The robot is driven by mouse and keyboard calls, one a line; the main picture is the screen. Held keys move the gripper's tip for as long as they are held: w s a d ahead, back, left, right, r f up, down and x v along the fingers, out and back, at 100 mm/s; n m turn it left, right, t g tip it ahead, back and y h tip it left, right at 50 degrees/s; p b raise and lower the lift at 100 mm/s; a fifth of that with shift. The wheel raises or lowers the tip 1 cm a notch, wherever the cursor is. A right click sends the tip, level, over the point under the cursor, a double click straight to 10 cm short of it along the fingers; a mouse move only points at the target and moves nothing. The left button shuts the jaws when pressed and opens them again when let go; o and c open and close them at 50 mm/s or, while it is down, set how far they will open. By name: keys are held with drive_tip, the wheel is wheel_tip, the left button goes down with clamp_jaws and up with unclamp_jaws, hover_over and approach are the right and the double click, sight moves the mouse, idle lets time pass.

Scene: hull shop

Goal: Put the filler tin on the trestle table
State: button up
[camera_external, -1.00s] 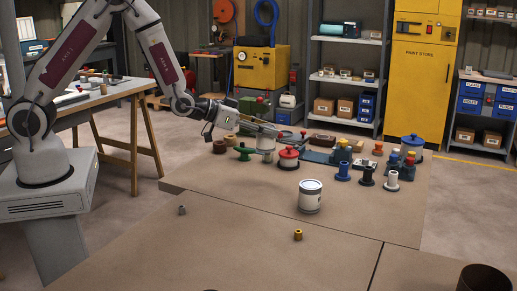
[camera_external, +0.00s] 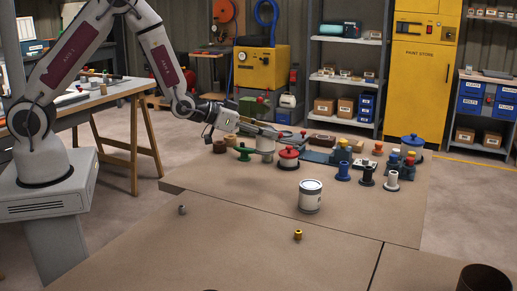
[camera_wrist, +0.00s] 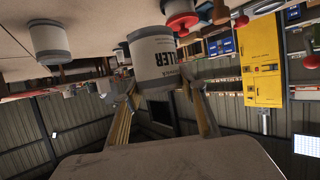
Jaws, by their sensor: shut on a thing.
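The filler tin (camera_wrist: 157,62) is a pale cylinder with a dark band and lettering ending in "LLER" in the wrist view. It sits between the two fingers of my gripper (camera_wrist: 160,82), which is shut on it. In the outside view my gripper (camera_external: 276,131) reaches over the far part of the brown worktop, with the pale tin (camera_external: 266,146) partly hidden behind it. I cannot tell whether the tin touches the worktop. The trestle table (camera_external: 112,98), with wooden legs, stands at the left behind my arm.
Another white tin (camera_external: 311,197) stands on the brown worktop (camera_external: 240,220). Spools and small blocks crowd the worktop's right side. Tools and boxes lie on the trestle table. The worktop's front left is mostly clear.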

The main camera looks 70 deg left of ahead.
drive_tip(key=shift+w+d+r+m+h, duration=0.15)
drive_tip(key=shift+w+d+m+h, duration=0.15)
drive_tip(key=shift+w+d+h, duration=0.15)
drive_tip(key=d+r+m+g+h, duration=0.35)
drive_tip(key=d+m+h, duration=0.5)
drive_tip(key=d, duration=0.65)
drive_tip(key=s+d+f+m+g+h, duration=0.1)
drive_tip(key=s+d+m+g+h, duration=0.1)
drive_tip(key=s, duration=0.5)
drive_tip(key=s+d+f+m+g+h, duration=0.1)
drive_tip(key=s+d+m+g+h, duration=0.1)
drive_tip(key=s+d+m+g, duration=0.2)
drive_tip(key=s+m+g, duration=0.2)
drive_tip(key=s+g, duration=0.2)
drive_tip(key=shift+d+f+m, duration=0.15)
drive_tip(key=shift+f+m, duration=0.15)
drive_tip(key=shift+m, duration=0.05)
drive_tip(key=shift+s, duration=0.1)
wheel_tip(320, 180, down, 6)
drive_tip(key=shift+f, duration=0.15)
drive_tip(key=shift+f, duration=0.1)
